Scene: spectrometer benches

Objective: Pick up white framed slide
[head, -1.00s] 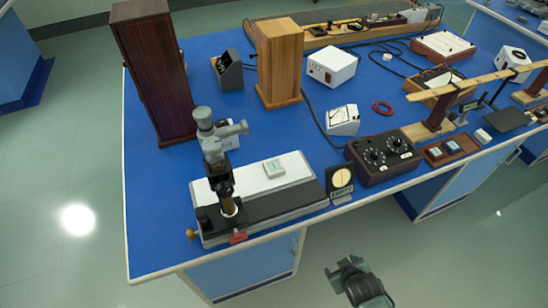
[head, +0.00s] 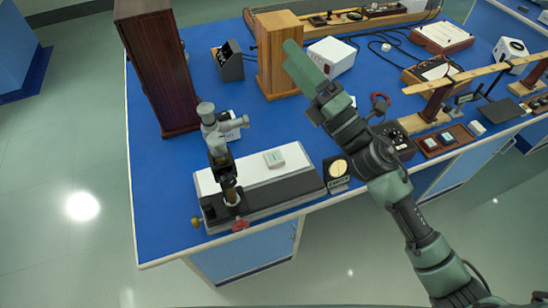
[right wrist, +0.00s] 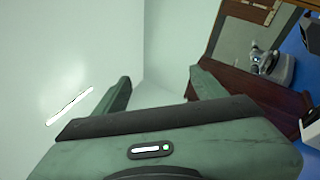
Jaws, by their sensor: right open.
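A small pale framed piece (head: 275,158) lies flat on the white top of the microscope bench. Two more small framed pieces, one of them (head: 431,144), sit in a wooden tray at the right. I cannot tell which is the white framed slide. My right gripper (head: 292,56) is open and empty, raised over the bench in front of the light wooden box. Its two fingers show in the right wrist view (right wrist: 160,84), with nothing between them. My left gripper is out of view.
A microscope (head: 213,130) stands on the black-and-white bench base (head: 285,192). A tall dark wooden cabinet (head: 160,75) and a light wooden box (head: 279,58) stand behind. The blue tabletop (head: 160,200) is clear at the left.

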